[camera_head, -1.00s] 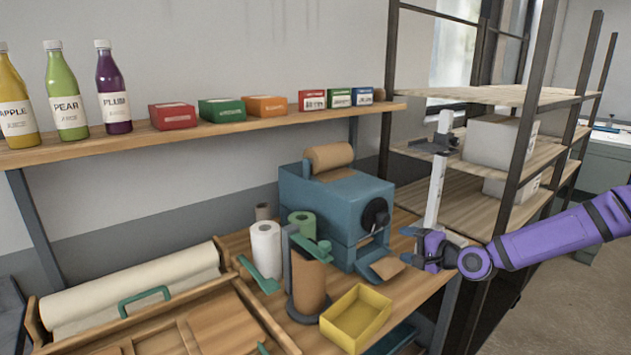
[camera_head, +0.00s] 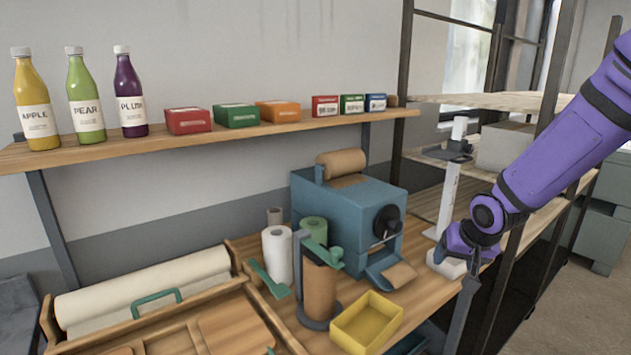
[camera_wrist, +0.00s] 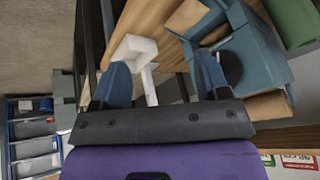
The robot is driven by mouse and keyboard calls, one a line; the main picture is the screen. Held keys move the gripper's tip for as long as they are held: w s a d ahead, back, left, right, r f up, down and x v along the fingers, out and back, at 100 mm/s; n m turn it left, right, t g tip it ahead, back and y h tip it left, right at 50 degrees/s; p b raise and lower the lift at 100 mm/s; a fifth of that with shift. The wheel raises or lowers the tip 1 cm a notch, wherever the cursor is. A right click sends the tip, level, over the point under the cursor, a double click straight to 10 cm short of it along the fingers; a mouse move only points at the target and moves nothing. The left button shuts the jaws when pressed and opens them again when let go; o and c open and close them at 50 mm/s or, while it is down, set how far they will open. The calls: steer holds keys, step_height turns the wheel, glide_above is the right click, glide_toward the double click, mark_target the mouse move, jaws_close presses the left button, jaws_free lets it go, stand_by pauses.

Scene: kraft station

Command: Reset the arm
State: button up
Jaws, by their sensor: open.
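My purple arm enters the head view from the right, its end (camera_head: 470,240) in front of the white stand near the workbench's right end. The fingers are hard to make out there. In the wrist view my gripper (camera_wrist: 163,78) has two blue-grey fingers spread wide with nothing held between them. The white stand (camera_wrist: 135,48), a post with a block-like base, shows beyond the fingers. In the head view the post (camera_head: 448,195) rises behind my wrist, and my wrist partly covers its base.
The blue dispenser (camera_head: 345,215) with a dark knob stands left of my wrist. A yellow tray (camera_head: 367,322) lies at the bench front. Bottles and small boxes line the wall shelf (camera_head: 200,138). A rack (camera_head: 490,100) stands close on the right.

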steer(key=s+r+n, duration=0.1)
steer(key=s+r, duration=0.8)
steer(key=s, duration=0.4)
steer(key=s+r+n, duration=0.1)
steer(key=s+r, duration=0.9)
steer(key=s, duration=0.4)
steer(key=shift+r+h, duration=0.25)
steer(key=shift+h, duration=0.05)
